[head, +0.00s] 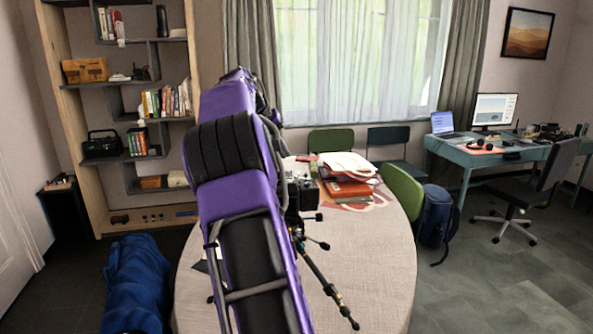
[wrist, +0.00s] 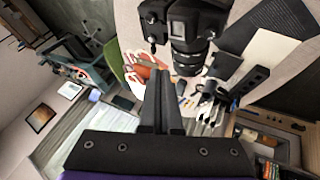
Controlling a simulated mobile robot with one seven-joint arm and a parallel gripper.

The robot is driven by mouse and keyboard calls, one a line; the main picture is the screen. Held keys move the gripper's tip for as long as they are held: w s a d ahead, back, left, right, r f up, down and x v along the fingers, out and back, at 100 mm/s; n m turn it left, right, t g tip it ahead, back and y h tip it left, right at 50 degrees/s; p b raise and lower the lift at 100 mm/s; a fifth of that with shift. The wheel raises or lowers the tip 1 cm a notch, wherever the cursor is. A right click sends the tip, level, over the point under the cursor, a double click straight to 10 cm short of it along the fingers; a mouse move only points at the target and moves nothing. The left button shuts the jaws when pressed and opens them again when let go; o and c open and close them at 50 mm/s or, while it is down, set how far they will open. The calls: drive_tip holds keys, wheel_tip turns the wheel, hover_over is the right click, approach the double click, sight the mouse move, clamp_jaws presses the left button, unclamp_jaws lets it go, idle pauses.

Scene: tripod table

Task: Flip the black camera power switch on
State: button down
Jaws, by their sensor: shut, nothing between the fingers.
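The black camera (head: 300,193) stands on a tripod (head: 322,283) on the round table (head: 380,285), partly hidden behind my purple arm in the head view. In the wrist view the camera (wrist: 197,22) is at the top centre, its lens pointing down the picture. My gripper (wrist: 161,72) shows in the wrist view with its two fingers together and nothing between them. Its tips appear just below and left of the camera lens in the picture; I cannot tell the gap in depth. The power switch is too small to make out. My gripper is hidden in the head view.
Books and papers (head: 347,187) lie on the table's far side. Green chairs (head: 402,190) stand around it, with a blue backpack (head: 436,218) at the right. A shelf (head: 75,120) stands at the left and a desk (head: 490,155) at the right.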

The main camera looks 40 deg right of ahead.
sight(306, 176)
drive_tip(key=x, duration=1)
drive_tip(key=shift+b, duration=0.3)
